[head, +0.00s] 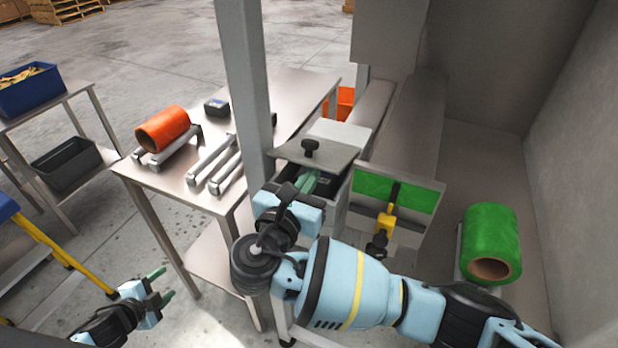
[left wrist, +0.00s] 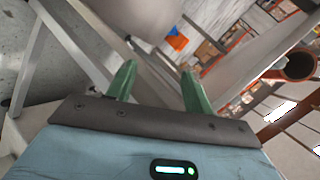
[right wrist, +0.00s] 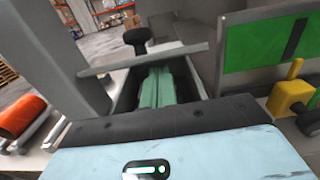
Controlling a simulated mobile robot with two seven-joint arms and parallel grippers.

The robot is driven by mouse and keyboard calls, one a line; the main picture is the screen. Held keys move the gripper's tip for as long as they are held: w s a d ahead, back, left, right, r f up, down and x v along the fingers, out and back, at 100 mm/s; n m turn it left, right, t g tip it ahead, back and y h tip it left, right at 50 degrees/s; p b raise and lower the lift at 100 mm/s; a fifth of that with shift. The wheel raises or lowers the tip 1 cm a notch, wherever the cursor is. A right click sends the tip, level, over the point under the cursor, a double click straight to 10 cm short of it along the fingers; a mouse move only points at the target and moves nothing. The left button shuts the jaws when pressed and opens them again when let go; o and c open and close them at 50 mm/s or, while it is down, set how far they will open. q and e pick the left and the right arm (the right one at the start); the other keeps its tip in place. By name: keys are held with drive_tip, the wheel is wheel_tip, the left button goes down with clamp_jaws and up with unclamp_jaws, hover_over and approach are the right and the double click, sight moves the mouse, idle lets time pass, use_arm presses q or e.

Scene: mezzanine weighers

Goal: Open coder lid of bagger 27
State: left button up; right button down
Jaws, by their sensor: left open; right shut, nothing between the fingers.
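The coder lid (head: 318,154) is a flat grey plate with a black knob (head: 310,147) on top. It sits tilted, partly raised over an open dark coder box (head: 325,190). In the right wrist view the lid (right wrist: 180,54) and its knob (right wrist: 137,39) stand just beyond my fingers. My right gripper (head: 308,181) is shut and empty, its green fingertips at the box opening, under the lid's raised edge. Whether they touch the lid I cannot tell. My left gripper (head: 162,286) is open and empty, low at the left, away from the coder. No number 27 is readable.
A grey post (head: 245,90) stands close left of the coder. A steel table (head: 290,95) behind holds an orange roll (head: 163,129) and rails. Right of the coder are a green-windowed panel (head: 425,195) with a yellow handle (head: 386,222) and a green roll (head: 490,235).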

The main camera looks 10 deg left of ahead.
use_arm(q)
drive_tip(key=s+d+f+n+g, duration=0.2)
drive_tip(key=s+d+n, duration=1)
drive_tip(key=s+d, duration=0.5)
drive_tip(key=d, duration=0.3)
drive_tip(key=shift+s+d+f+n+h, duration=0.2)
drive_tip(key=shift+d+f+n+h, duration=0.1)
drive_tip(key=shift+f, duration=0.1)
use_arm(e)
drive_tip(key=shift+w, duration=0.1)
